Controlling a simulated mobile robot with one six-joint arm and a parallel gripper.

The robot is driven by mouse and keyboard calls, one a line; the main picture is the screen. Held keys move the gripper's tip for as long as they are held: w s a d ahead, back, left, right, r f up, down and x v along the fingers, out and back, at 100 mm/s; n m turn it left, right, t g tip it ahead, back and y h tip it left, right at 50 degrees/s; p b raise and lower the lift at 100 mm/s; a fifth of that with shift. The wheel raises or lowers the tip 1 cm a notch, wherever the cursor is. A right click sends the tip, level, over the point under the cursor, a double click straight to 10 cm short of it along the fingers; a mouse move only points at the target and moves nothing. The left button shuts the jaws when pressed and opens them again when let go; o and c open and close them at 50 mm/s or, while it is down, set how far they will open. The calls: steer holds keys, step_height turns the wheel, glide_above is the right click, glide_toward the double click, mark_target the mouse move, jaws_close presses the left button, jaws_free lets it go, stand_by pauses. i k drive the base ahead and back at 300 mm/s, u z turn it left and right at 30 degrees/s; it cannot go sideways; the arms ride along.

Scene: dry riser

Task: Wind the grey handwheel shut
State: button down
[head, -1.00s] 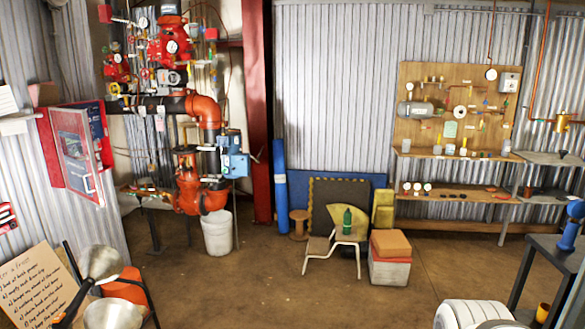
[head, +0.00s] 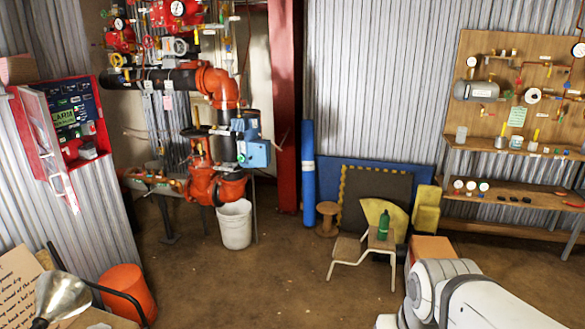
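A small grey handwheel (head: 180,46) shows on the riser pipework in the upper left of the head view, just above the thick black horizontal pipe (head: 150,80). It is small in the picture, and how far it is wound cannot be told. My white arm links are at the lower right, well away from the riser. My gripper is not in view.
A white bucket (head: 234,224) stands under the orange pipework (head: 214,84). A red cabinet (head: 101,115) with its door open is on the left wall. An orange bucket (head: 127,289) and a metal lamp (head: 62,296) are at lower left. The middle floor is clear.

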mark_target(179, 46)
steer(key=u, duration=0.4)
steer(key=i, duration=1.7)
steer(key=u, duration=0.7)
steer(key=i, duration=2.55)
steer(key=u, duration=0.35)
